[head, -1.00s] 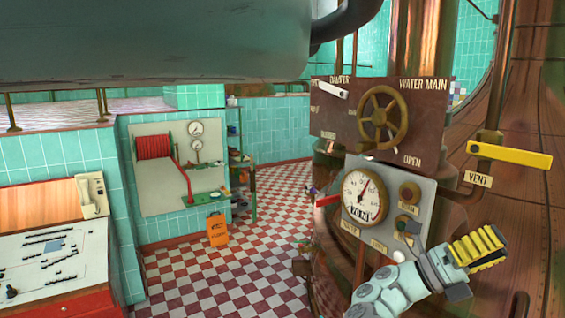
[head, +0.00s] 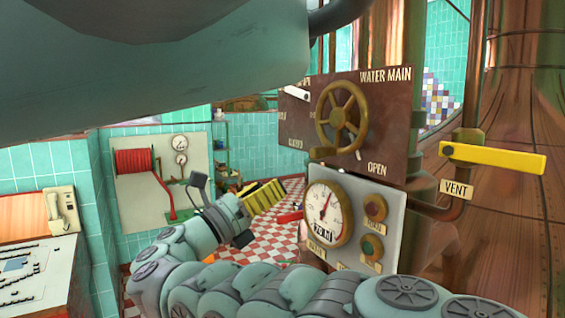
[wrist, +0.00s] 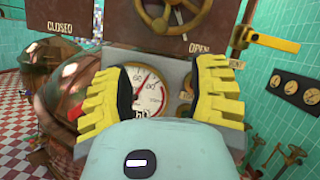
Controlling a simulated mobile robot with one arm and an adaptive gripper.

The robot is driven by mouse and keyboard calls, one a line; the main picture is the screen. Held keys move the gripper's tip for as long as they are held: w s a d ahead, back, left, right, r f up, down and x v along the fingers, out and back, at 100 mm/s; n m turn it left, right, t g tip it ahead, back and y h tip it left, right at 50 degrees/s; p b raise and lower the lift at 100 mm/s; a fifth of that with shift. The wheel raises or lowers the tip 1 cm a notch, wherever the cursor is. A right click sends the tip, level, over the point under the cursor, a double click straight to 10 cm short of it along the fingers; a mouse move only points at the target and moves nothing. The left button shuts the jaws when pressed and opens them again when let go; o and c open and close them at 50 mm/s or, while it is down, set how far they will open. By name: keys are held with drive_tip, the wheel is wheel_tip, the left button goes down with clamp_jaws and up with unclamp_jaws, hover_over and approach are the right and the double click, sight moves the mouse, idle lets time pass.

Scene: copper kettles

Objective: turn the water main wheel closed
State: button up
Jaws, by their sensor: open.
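The water main wheel (head: 342,117) is a brass spoked handwheel on a brown panel (head: 392,112) lettered WATER MAIN, with OPEN below it. In the wrist view the wheel (wrist: 172,14) is at the top, partly cut off, with CLOSED to its left and OPEN to its lower right. My gripper (head: 282,190) has yellow ridged fingers and is left of and below the wheel in the head view, apart from it. In the wrist view my gripper (wrist: 160,82) has its fingers spread, with nothing held between them and a gauge beyond.
A grey gauge panel (head: 345,250) with a dial (head: 327,213) sits below the wheel. A yellow vent lever (head: 492,158) sticks out at right. A copper kettle (head: 500,90) stands behind. A red hose reel (head: 137,161) hangs on the left wall.

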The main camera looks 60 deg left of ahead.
sight(313, 156)
drive_tip(key=p+x, duration=0.9)
drive_tip(key=x, duration=0.4)
drive_tip(key=shift+w+r, duration=0.15)
drive_tip(key=shift+r, duration=0.1)
drive_tip(key=shift+x, duration=0.9)
drive_tip(key=shift+a, duration=0.1)
drive_tip(key=shift+c, duration=0.3)
drive_tip(key=shift+w, duration=0.1)
clamp_jaws()
